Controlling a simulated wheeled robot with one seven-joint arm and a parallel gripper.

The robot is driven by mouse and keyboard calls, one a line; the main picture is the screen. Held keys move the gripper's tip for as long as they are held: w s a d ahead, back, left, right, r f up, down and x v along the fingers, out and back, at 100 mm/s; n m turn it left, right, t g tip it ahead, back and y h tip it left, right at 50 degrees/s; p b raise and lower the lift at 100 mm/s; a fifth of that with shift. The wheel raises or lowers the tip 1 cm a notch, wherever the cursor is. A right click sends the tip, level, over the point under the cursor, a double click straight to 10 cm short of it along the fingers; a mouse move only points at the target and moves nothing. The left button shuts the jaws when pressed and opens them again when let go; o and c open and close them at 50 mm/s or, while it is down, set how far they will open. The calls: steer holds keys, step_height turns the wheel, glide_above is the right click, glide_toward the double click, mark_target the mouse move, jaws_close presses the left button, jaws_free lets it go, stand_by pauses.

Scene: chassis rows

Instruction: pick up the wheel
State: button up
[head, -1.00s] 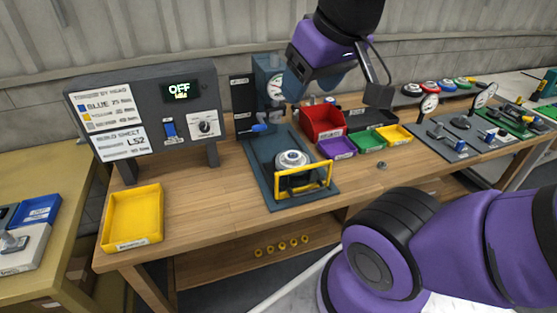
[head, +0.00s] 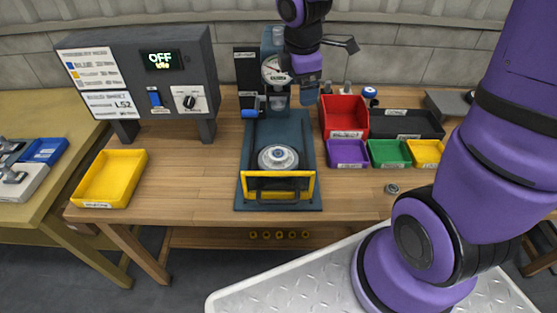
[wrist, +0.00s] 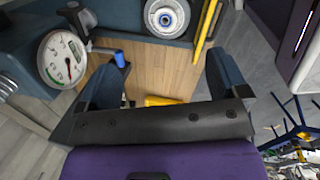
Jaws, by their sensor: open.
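The wheel (head: 278,158) is a round silver-grey disc with a raised hub. It lies flat on the dark blue base plate (head: 257,137) of the press, just behind a yellow guard frame (head: 307,188). In the wrist view the wheel (wrist: 166,17) shows at the top edge, partly cut off, beyond my fingers. My gripper (wrist: 165,80) is open with nothing between its fingers. In the head view my gripper (head: 307,92) hangs in front of the press column, behind and above the wheel, apart from it.
A gauge (head: 275,70) and column stand close to my gripper. A control panel reading OFF (head: 187,70) and a yellow tray (head: 110,178) are at left. Red (head: 345,115), purple (head: 347,153), green and yellow bins stand at right. A small nut (head: 391,189) lies on the bench.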

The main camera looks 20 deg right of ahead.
steer(key=w+a+f+n+g+y, duration=0.1)
steer(key=w+a+f+n, duration=0.1)
steer(key=f+n, duration=0.35)
steer(key=w+a+f+n+g, duration=0.1)
steer(key=w+a+f+n, duration=0.15)
steer(key=f, duration=0.55)
glide_above(278, 154)
steer(key=shift+n, duration=0.3)
steer(key=f, duration=0.5)
steer(key=shift+a+f, duration=0.15)
steer(key=shift+a, duration=0.1)
steer(key=shift+w+d+f, duration=0.1)
steer(key=shift+d+f, duration=0.05)
steer(key=shift+f, duration=1.35)
steer(key=shift+d+f, duration=0.1)
steer(key=shift+f, duration=1.35)
steer(key=shift+c, duration=0.3)
steer(key=c, duration=1.2)
steer(key=shift+o, duration=0.2)
step_height(278, 154, up, 10)
